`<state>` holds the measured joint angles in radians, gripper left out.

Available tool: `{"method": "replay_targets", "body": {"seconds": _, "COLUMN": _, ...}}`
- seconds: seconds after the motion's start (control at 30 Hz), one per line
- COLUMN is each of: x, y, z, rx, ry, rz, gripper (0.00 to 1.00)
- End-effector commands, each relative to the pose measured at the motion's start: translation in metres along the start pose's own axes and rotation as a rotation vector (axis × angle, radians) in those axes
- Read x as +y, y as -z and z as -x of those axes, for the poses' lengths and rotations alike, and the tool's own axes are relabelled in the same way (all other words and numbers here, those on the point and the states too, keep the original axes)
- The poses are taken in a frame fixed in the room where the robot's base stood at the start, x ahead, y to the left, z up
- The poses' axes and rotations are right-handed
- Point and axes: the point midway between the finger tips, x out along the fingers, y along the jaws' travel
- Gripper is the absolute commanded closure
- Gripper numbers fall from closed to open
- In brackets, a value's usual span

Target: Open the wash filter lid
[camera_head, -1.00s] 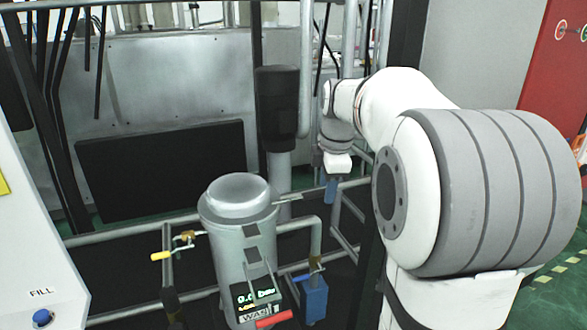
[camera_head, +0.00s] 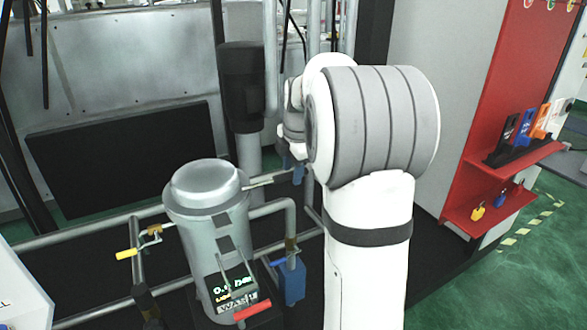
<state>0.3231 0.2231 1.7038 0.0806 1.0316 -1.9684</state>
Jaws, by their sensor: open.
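The wash filter (camera_head: 212,245) is a grey upright cylinder left of centre, with a green digital display and a partly covered WASH label on its front. Its domed lid (camera_head: 203,180) sits flat on top, closed. A thin lever (camera_head: 262,183) sticks out to the right from the lid's rim. My gripper (camera_head: 291,155) is small and partly hidden behind my arm, right of the lid and apart from it. It is open, and I see nothing held in it.
Pipes run beside the filter, with a yellow-handled valve (camera_head: 127,254) on the left and a red handle (camera_head: 253,310) low in front. A blue box (camera_head: 291,280) stands at its right. A red board with padlocks (camera_head: 478,211) is at the right, beside open green floor.

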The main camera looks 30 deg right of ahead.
Motion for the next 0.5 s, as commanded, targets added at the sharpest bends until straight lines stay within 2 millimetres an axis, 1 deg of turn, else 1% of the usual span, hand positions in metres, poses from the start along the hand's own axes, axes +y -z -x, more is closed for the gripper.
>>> {"method": "replay_targets", "body": {"seconds": 0.23, "x": -0.0003, "y": -0.0003, "z": -0.001, "rx": 0.0, "ry": 0.0, "rz": -0.001, "gripper": 0.59}}
{"method": "replay_targets", "body": {"seconds": 0.5, "x": -0.0004, "y": -0.0005, "z": -0.0008, "rx": 0.0, "ry": 0.0, "rz": -0.001, "gripper": 0.81}}
